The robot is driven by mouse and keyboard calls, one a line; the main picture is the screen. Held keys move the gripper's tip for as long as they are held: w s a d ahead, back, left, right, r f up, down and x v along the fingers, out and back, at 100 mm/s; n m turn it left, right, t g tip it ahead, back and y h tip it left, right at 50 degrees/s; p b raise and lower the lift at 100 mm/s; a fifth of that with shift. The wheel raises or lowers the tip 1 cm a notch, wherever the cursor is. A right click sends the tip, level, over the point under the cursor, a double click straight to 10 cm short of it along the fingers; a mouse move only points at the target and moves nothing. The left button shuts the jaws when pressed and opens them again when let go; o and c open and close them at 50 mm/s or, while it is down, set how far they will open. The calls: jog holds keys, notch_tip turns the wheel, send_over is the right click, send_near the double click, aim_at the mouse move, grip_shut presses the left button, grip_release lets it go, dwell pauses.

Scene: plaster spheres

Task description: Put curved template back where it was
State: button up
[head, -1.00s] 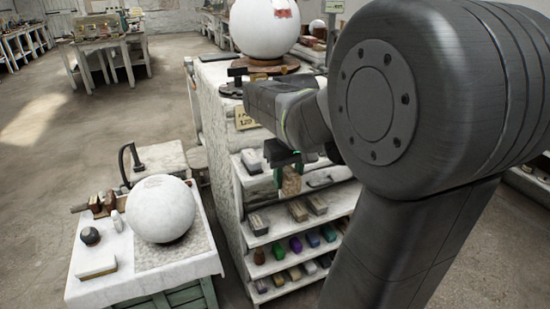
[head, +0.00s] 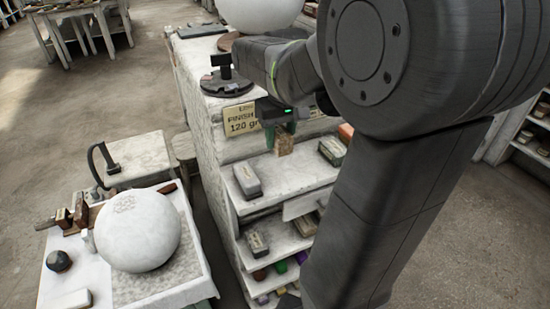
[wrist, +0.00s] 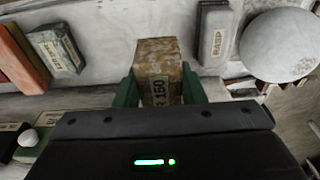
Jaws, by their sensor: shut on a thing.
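My gripper (head: 281,122) is shut on a mottled tan-brown block marked "R 150", which fits the curved template (head: 284,145). In the wrist view the curved template (wrist: 158,62) stands between the two green fingers of my gripper (wrist: 160,90), its label partly cut off at the bottom. A curve on it cannot be made out. In the head view it hangs in front of the upper shelf (head: 292,178); whether it touches the shelf, I cannot tell.
A grey box (head: 247,180) is on the upper shelf to the left, a dark box (head: 332,150) to the right. The wrist view shows a box marked RASP (wrist: 215,35) and a white sphere (wrist: 281,45). A large sphere (head: 138,230) rests on the left table. Bare shelf lies between the boxes.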

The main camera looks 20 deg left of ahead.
aim_at(278, 175)
jog(key=shift+w+a+f, duration=0.1)
jog(key=shift+w+a, duration=0.05)
jog(key=shift+w, duration=0.1)
notch_tip(278, 175, down, 10)
jog(key=shift+r+b, duration=0.1)
jog(key=shift+b, duration=0.25)
jog(key=o, duration=1)
jog(key=r, duration=0.8)
jog(key=s+d+r+p, duration=0.1)
jog(key=r, duration=0.3)
